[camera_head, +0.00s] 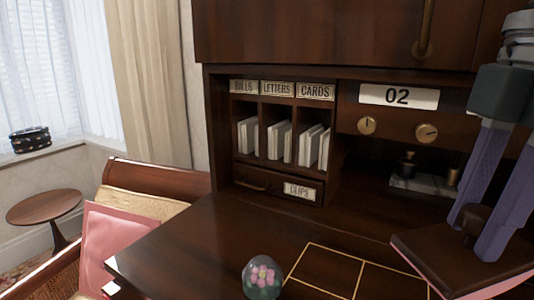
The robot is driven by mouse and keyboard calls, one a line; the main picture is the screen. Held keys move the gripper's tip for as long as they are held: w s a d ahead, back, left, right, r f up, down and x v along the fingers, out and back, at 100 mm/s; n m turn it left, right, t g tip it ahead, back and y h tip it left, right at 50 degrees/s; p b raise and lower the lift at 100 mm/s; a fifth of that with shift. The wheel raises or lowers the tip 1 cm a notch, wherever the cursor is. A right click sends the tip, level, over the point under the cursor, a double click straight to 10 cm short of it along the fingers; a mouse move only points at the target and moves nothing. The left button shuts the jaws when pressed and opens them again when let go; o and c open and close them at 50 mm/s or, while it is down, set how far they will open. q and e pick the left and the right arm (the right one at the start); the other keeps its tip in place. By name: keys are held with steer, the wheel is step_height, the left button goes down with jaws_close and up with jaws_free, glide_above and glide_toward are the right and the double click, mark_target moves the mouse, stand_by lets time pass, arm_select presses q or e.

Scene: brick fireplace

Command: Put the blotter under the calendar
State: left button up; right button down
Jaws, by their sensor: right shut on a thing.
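My right gripper (478,236) comes in from the upper right, its purple fingers shut on the dark knob of the blotter (438,262). The blotter is a dark wooden block with a pinkish curved lower edge, cut off partly by the finger in front. It appears held above the desk at the lower right. The calendar (398,96) is a white plate reading "02", set in the hutch's upper panel, above and left of the blotter. Below it is an open shelf bay. My left gripper is not in view.
An inkstand (424,184) with dark and brass pots stands in the bay under the calendar. Two brass knobs (426,133) sit below the calendar. A glass paperweight (262,277) stands on the desk (200,250). Letter slots (277,140) and a clips drawer (272,187) are left.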

mark_target(471, 214)
steer(key=r+m, duration=0.1)
steer(key=m, duration=0.1)
steer(key=a+m, duration=0.1)
steer(key=m, duration=0.1)
steer(key=r+m, duration=0.1)
steer(key=m, duration=0.1)
steer(key=shift+s+a+r+m+t, duration=0.15)
steer(key=shift+s+r+m+t, duration=0.15)
steer(key=shift+r+t, duration=0.1)
steer(key=shift+s+a+r+m+h, duration=0.15)
steer(key=shift+r+m+h, duration=0.15)
steer(key=shift+m, duration=0.7)
steer(key=m, duration=0.2)
steer(key=r+m, duration=0.1)
steer(key=m, duration=0.1)
steer(key=shift+s+a+r, duration=0.1)
steer(key=shift+s+a, duration=0.15)
steer(key=m, duration=0.3)
steer(key=shift+s+a+r+h, duration=0.1)
steer(key=shift+s+r+h, duration=0.15)
steer(key=shift+r+h, duration=0.15)
step_height(471, 214, up, 37)
steer(key=m+p, duration=0.1)
steer(key=p, duration=3.6)
steer(key=s+f, duration=0.2)
steer(key=s, duration=0.4)
steer(key=shift+f+b, duration=0.3)
steer(key=shift+f, duration=0.05)
steer(key=shift+a, duration=0.1)
